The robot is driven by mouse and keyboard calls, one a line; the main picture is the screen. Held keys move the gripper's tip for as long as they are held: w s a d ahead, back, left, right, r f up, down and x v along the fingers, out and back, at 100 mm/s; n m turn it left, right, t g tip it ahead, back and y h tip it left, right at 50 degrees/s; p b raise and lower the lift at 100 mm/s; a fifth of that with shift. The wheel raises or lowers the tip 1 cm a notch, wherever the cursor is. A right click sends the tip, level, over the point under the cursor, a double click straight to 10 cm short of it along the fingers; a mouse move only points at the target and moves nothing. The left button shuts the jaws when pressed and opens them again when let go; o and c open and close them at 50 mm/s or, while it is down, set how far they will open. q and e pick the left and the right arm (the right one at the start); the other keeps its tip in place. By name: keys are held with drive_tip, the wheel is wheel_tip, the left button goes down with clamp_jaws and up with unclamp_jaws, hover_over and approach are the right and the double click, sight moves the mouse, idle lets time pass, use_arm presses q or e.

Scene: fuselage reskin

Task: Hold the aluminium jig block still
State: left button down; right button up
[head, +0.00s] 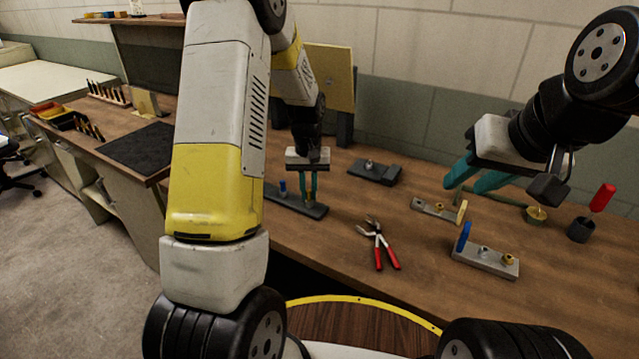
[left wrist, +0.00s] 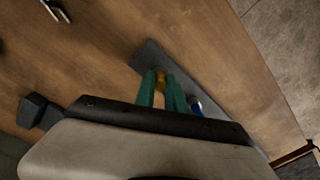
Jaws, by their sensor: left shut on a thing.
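A long dark grey block (head: 284,199) lies on the bench with a blue pin and a brass fitting on it; it also shows in the left wrist view (left wrist: 222,95). My left gripper (head: 308,202) points down over this block, its teal fingers closed around the brass fitting (left wrist: 160,78). The fingertips hide part of the contact. A lighter, aluminium-looking block (head: 483,261) with a blue pin and fittings lies at the front right, untouched. I cannot tell by looks alone which is the jig block. My right gripper (head: 464,187) is open and empty above the bench at the right.
Red-handled pliers (head: 378,243) lie mid-bench. A dark block (head: 375,172) lies behind them. A small light bracket (head: 436,209) lies below my right gripper. A dark cup (head: 580,231) with a red-handled tool stands at the right. A black mat (head: 137,146) lies on the left bench.

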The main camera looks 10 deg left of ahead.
use_arm(q)
drive_tip(key=shift+r, duration=0.95)
drive_tip(key=shift+r, duration=1.45)
